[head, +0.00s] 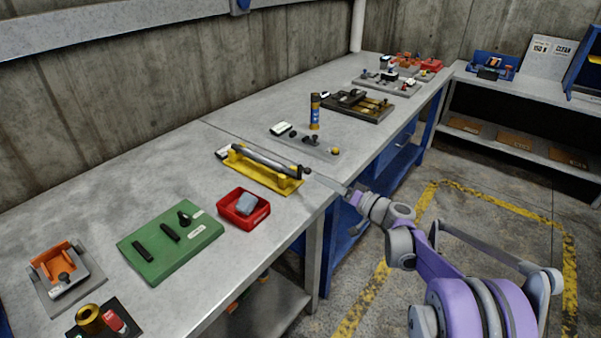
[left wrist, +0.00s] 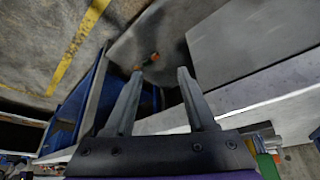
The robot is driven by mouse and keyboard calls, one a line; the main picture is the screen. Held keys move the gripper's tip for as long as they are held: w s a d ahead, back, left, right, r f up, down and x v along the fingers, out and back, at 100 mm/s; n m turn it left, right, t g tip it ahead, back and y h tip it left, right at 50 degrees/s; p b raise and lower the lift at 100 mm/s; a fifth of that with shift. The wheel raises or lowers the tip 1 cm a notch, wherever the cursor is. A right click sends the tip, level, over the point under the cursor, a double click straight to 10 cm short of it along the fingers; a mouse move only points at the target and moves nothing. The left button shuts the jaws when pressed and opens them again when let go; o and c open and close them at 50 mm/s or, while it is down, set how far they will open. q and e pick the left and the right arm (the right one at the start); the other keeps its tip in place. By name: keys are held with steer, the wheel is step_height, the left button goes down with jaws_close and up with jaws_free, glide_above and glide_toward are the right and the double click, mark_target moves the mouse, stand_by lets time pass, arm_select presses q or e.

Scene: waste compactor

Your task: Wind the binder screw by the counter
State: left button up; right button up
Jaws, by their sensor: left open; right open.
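A small white-and-dark block (head: 222,153), possibly the counter, sits at the frame's left end. My right gripper (head: 318,179) comes in from the right at the bench edge, its tip close to the knob; I cannot tell if they touch. My left gripper (left wrist: 154,72) is open and empty in the left wrist view, apart from the bench. It is not in the head view.
A red tray (head: 233,222) with a grey-blue block stands in front of the yellow frame. A green board (head: 165,250) lies to its left. Bare benchtop (head: 120,185) lies along the wall.

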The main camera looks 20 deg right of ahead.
mark_target(305, 169)
steer(key=x, duration=1.1)
steer(key=shift+w+d+r, duration=0.1)
steer(key=shift+d, duration=0.15)
jaws_close()
